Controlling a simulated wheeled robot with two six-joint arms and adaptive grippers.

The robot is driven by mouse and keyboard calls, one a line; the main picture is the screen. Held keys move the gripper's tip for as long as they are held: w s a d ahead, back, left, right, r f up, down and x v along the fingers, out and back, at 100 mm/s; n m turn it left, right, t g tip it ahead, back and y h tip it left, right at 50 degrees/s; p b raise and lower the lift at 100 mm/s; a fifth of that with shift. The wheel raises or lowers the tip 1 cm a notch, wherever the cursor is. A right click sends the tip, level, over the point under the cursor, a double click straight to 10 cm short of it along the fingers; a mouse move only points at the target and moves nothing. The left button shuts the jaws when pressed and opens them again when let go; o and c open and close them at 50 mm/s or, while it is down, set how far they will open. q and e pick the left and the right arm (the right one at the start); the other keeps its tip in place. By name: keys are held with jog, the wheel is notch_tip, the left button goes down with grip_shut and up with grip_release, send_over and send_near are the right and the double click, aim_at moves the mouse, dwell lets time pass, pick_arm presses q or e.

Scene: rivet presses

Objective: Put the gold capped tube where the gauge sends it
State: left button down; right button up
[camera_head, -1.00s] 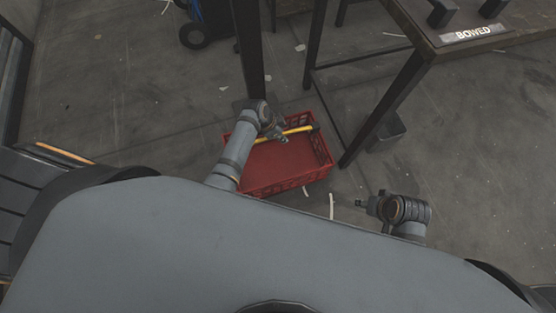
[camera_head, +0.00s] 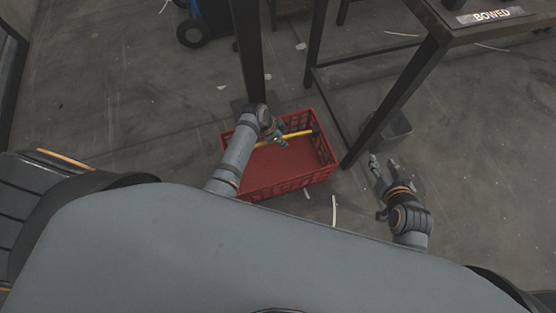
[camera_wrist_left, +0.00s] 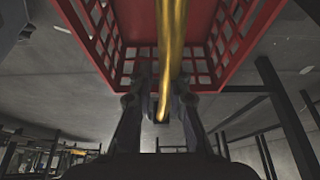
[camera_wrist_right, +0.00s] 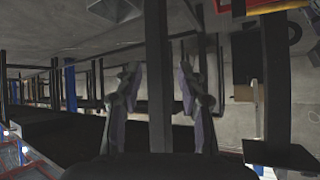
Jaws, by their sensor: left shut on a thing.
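A long yellow-gold tube (camera_head: 298,134) lies across my left gripper (camera_head: 280,140) over a red crate. It also shows in the left wrist view (camera_wrist_left: 171,45), running between the fingers. My left gripper (camera_wrist_left: 160,110) is shut on it. A dark end shows at the tube's right in the head view; I cannot make out a gold cap. My right gripper (camera_head: 382,162) is open and empty, right of the crate; its spread fingers show in the right wrist view (camera_wrist_right: 160,85). A "BOWED" label (camera_head: 490,16) is on a bench at the upper right. No gauge can be made out.
The red crate (camera_head: 262,187) stands below the left gripper; its visible floor looks bare. A dark bench leg (camera_head: 388,105) rises between crate and right gripper. A small grey bin (camera_head: 398,130) is beyond the right gripper. Open concrete floor (camera_head: 120,100) lies to the left.

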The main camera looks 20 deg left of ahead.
pick_arm(q)
jog(key=shift+f+b, duration=0.6)
pick_arm(e)
jog(key=w+r+t, duration=0.4)
jog(key=r, duration=0.3)
jog(key=shift+w+d, duration=0.15)
jog(key=shift+w, duration=0.15)
jog(key=shift+r, duration=0.1)
pick_arm(q)
jog(key=c, duration=1.2)
grip_release()
jog(key=v, duration=1.2)
jog(key=shift+f, duration=0.1)
